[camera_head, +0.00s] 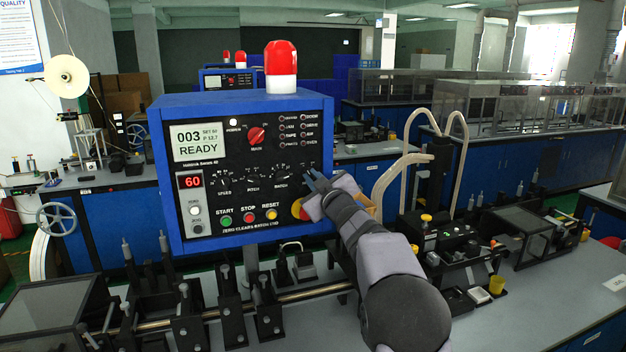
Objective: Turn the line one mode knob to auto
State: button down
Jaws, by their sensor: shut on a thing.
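The blue control box (164,170) with a black front panel stands at the left of centre. Its screen (198,141) reads 003 and READY. A row of small black knobs, including a speed knob (223,182), a pitch knob (252,181) and a third knob (282,178), runs across the panel. My gripper (311,177) reaches in from the lower right and is shut at the right end of this row. The knob between its fingertips is mostly hidden, so its pointer and setting cannot be read.
A red main switch (256,135) sits above the knob row. Green start (226,219), red stop (249,217) and yellow reset (271,214) buttons lie below. A red and yellow emergency button (298,209) is close under my gripper. Black bench fixtures (187,330) stand in front.

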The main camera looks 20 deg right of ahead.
jog(key=c, duration=1.8)
grip_release()
jog(key=shift+c, duration=0.2)
jog(key=shift+s, duration=0.15)
jog(key=shift+s+f+b, duration=0.1)
jog(key=shift+s+b, duration=0.4)
jog(key=shift+s, duration=0.1)
jog(key=shift+s+b, duration=1.1)
jog(key=shift+s, duration=1.85)
